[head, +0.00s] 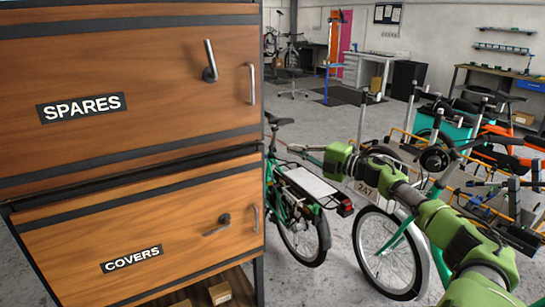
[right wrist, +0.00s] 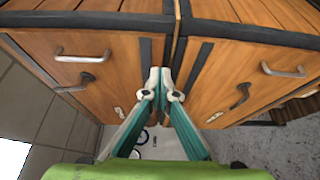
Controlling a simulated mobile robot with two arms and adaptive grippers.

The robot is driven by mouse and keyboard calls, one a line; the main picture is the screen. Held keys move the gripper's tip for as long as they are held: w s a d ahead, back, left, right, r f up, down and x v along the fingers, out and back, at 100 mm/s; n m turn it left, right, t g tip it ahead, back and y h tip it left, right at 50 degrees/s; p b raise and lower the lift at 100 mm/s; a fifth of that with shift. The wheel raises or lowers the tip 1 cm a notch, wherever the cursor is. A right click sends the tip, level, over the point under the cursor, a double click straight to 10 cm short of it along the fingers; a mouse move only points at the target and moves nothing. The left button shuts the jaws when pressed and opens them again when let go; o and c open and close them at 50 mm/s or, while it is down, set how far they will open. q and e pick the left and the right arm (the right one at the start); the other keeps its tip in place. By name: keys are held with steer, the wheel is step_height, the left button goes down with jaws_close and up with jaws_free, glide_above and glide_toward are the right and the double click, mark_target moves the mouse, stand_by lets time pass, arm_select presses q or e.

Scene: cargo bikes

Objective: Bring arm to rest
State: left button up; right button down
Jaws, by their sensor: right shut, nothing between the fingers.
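My right arm reaches in from the lower right of the head view, green with dark joints. My right gripper (head: 297,148) is at its far end, just right of the cabinet's edge and small in the picture. In the right wrist view its two grey-tipped, teal fingers (right wrist: 161,82) are together with nothing between them. Behind the fingertips are dark frame edges where two wooden fronts meet. I cannot tell whether they touch. My left arm and left gripper do not show in either view.
A wooden cabinet with a SPARES door (head: 150,90) and a COVERS door (head: 150,240) fills the left, with levers and handles. A green bike (head: 300,205) and a cargo bike's front wheel (head: 388,252) stand close to my arm. Open grey floor (head: 335,120) lies behind.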

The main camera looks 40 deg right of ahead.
steer(key=s+d+f+m+g+h, duration=0.1)
steer(key=s+f+m+h, duration=0.15)
steer(key=f, duration=0.75)
steer(key=s+d+f+m+g+h, duration=0.1)
steer(key=s+d+f+m, duration=0.15)
steer(key=f, duration=0.65)
steer(key=s+f+m+h, duration=0.15)
steer(key=f+m, duration=0.25)
steer(key=f, duration=0.6)
steer(key=s+a+f+m+g+h, duration=0.1)
steer(key=s+a+f+m+g, duration=0.3)
steer(key=f, duration=0.7)
steer(key=s+a+f+g+h, duration=0.1)
steer(key=s+a+f, duration=0.2)
steer(key=s+f, duration=0.55)
steer(key=s+a+f+m+g+y, duration=0.1)
steer(key=s+a+f+m+g, duration=0.15)
steer(key=s+a+f, duration=0.75)
steer(key=s+a+f+m+g, duration=0.1)
steer(key=s+a+f+g, duration=0.2)
steer(key=s+a+f, duration=0.65)
steer(key=s+a+f+g+y, duration=0.1)
steer(key=s+a+f+g, duration=0.1)
steer(key=s+a+f, duration=0.2)
steer(key=s+a+f+m+g+y, duration=0.1)
steer(key=s+a+f, duration=0.3)
steer(key=s+a, duration=0.6)
steer(key=shift+s+a+g, duration=0.4)
steer(key=shift+a+g, duration=0.15)
steer(key=shift+a, duration=0.55)
